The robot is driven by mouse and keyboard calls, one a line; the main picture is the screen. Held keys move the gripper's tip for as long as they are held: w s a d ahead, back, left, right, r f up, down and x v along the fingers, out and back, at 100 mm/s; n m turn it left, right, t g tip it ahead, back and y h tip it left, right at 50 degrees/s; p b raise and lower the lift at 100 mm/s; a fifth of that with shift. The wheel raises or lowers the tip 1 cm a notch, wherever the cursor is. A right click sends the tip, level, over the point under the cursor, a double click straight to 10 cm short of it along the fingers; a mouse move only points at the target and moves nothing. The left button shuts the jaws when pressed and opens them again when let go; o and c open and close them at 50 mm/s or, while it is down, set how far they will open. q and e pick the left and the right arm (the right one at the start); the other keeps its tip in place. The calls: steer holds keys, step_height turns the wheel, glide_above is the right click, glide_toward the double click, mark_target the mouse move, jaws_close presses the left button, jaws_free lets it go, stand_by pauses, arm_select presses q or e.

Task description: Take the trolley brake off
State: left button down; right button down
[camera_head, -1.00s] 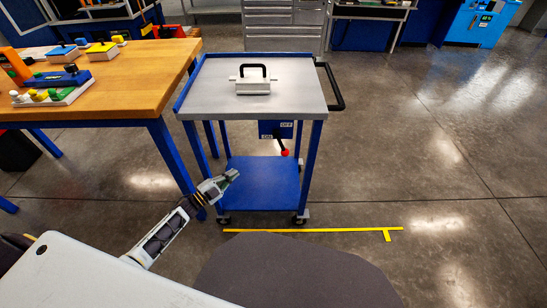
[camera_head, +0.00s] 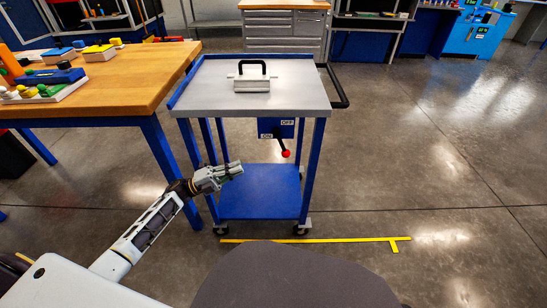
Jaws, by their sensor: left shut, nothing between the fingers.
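The trolley (camera_head: 205,102) stands ahead, with a grey top, blue legs and a blue lower shelf (camera_head: 258,205). Under its top hangs a blue brake plate (camera_head: 287,130) marked ON at the left and OFF at the right. A dark brake lever with a red knob (camera_head: 286,154) hangs from it, pointing down and slightly right. My left gripper (camera_head: 238,169) looks shut and empty. It is left of the red knob and a little lower in the picture, apart from it, in front of the shelf. My right gripper is not in view.
A block with a black handle (camera_head: 252,85) sits on the trolley top. A black push handle (camera_head: 340,88) sticks out at the right. A wooden workbench (camera_head: 130,88) stands close on the left. A yellow floor line (camera_head: 330,240) runs before the wheels. The floor at right is clear.

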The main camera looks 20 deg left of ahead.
mark_target(282, 144)
arm_select(q)
steer(key=shift+s+d+r+m+g+h, duration=0.15)
steer(key=shift+s+r+m+g+h, duration=0.05)
steer(key=shift+m+g+h, duration=0.1)
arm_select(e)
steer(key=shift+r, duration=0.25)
arm_select(q)
steer(key=shift+w+d, duration=0.1)
steer(key=shift+d, duration=0.05)
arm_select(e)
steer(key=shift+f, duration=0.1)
